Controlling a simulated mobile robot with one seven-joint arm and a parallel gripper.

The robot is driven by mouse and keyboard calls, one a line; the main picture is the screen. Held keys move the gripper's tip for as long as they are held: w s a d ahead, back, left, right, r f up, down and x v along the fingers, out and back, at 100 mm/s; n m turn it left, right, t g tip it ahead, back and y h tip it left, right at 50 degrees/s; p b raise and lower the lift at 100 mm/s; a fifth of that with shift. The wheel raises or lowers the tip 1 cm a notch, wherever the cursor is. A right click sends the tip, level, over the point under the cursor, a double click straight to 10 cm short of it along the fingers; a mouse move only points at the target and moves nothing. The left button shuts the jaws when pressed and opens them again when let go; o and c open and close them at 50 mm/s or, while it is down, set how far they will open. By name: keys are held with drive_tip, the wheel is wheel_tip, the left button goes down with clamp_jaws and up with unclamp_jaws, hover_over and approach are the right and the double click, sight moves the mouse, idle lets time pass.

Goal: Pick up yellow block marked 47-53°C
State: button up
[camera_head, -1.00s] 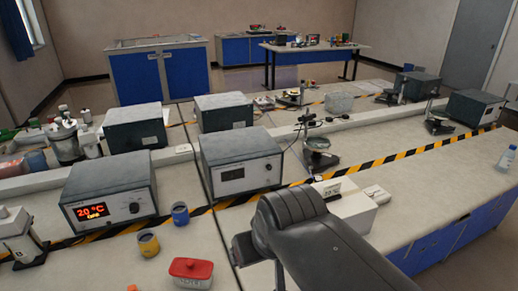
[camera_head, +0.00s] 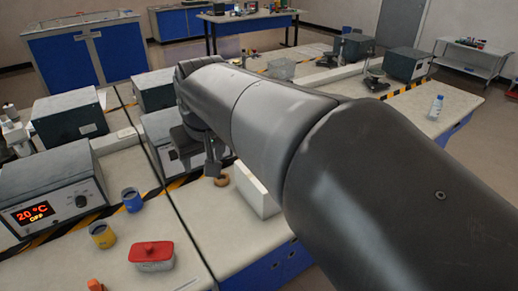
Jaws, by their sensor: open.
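A small yellow cylindrical block (camera_head: 102,235) with a dark hollow top stands upright on the bench at the lower left, in front of the heater unit with the red display. Its marking is too small to read. A similar blue block (camera_head: 131,199) stands just behind it to the right. My gripper (camera_head: 199,169) is open, at the far end of my arm, pointing down over the bench to the right of both blocks and well apart from them. My arm hides part of the gripper, so what lies between its fingers is unclear.
The heater unit (camera_head: 50,192) reads 20 °C and OFF. A red-lidded container (camera_head: 151,256) and an orange object (camera_head: 95,286) lie in front of the blocks. A brown round item (camera_head: 221,180) and a white box (camera_head: 256,190) are near my gripper. Black-and-yellow tape crosses the bench.

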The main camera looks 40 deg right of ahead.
drive_tip(key=w+d+f+m+g, duration=0.1)
drive_tip(key=w+d+f, duration=0.1)
drive_tip(key=w+d, duration=0.85)
drive_tip(key=w+d+f+g, duration=0.2)
drive_tip(key=w+d, duration=0.6)
drive_tip(key=w, duration=0.6)
drive_tip(key=shift+m+g+y, duration=0.3)
drive_tip(key=shift+m+g, duration=0.1)
drive_tip(key=shift+g, duration=0.4)
drive_tip(key=w+d+f, duration=0.2)
drive_tip(key=d+f, duration=0.4)
drive_tip(key=w+d+f, duration=0.2)
drive_tip(key=d+f, duration=0.4)
drive_tip(key=d, duration=0.1)
drive_tip(key=w+d+f, duration=0.2)
drive_tip(key=d+f, duration=0.4)
drive_tip(key=d, duration=0.1)
drive_tip(key=shift+d+f, duration=0.2)
drive_tip(key=shift+f, duration=0.1)
drive_tip(key=f, duration=0.5)
drive_tip(key=shift+d+f, duration=0.2)
drive_tip(key=shift+s+d+f, duration=0.1)
drive_tip(key=shift+s+f, duration=0.05)
drive_tip(key=shift+f, duration=2.7)
drive_tip(key=c, duration=1.1)
drive_tip(key=shift+r, duration=0.1)
